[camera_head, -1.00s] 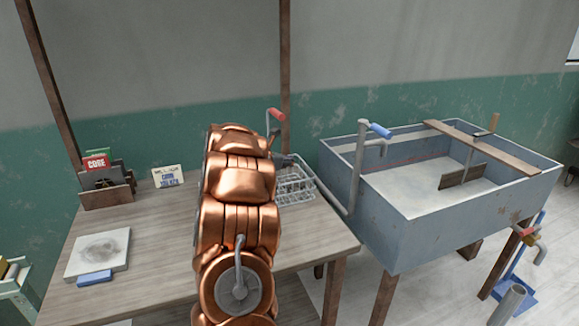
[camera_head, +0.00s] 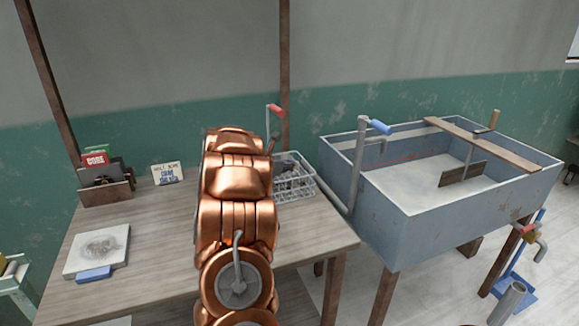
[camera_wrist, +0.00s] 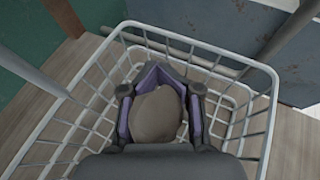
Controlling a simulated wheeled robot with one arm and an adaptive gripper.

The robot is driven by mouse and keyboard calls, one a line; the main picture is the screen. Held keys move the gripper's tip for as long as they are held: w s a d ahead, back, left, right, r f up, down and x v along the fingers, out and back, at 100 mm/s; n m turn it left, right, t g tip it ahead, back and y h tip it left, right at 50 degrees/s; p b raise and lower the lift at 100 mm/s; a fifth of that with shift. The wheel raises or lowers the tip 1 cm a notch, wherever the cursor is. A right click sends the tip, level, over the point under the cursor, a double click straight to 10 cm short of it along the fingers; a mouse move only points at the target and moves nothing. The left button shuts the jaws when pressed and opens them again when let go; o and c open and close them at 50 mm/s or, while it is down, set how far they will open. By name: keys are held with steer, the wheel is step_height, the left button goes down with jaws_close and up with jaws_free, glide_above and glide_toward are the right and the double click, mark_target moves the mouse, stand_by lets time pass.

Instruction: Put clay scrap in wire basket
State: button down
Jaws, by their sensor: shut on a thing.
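In the wrist view my gripper (camera_wrist: 155,100) is shut on the clay scrap (camera_wrist: 155,115), a rounded grey-brown lump between its purple-lined fingers. The white wire basket (camera_wrist: 262,125) surrounds the fingers in that view, and the lump shows inside its rim outline. I cannot tell whether the lump touches the basket floor. In the head view the wire basket (camera_head: 305,188) stands on the table's right side, partly behind my copper arm. The gripper and the scrap are mostly hidden there.
The wooden table (camera_head: 160,235) holds a card rack (camera_head: 107,190), a small sign (camera_head: 167,174), a white slab (camera_head: 97,250) and a blue block (camera_head: 94,274) at left. A blue-grey sink (camera_head: 450,225) stands right of the table. A red-handled tap (camera_head: 275,111) rises behind the basket.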

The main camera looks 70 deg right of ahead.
steer(key=shift+f+b, duration=0.4)
steer(key=shift+b, duration=0.2)
steer(key=c, duration=0.8)
jaws_free()
steer(key=shift+o, duration=0.2)
steer(key=shift+r, duration=0.1)
steer(key=r+p, duration=0.1)
steer(key=p, duration=0.2)
steer(key=shift+r, duration=0.35)
steer(key=b+v, duration=0.2)
steer(key=v, duration=0.9)
steer(key=shift+w+a, duration=0.2)
steer(key=shift+a, duration=0.25)
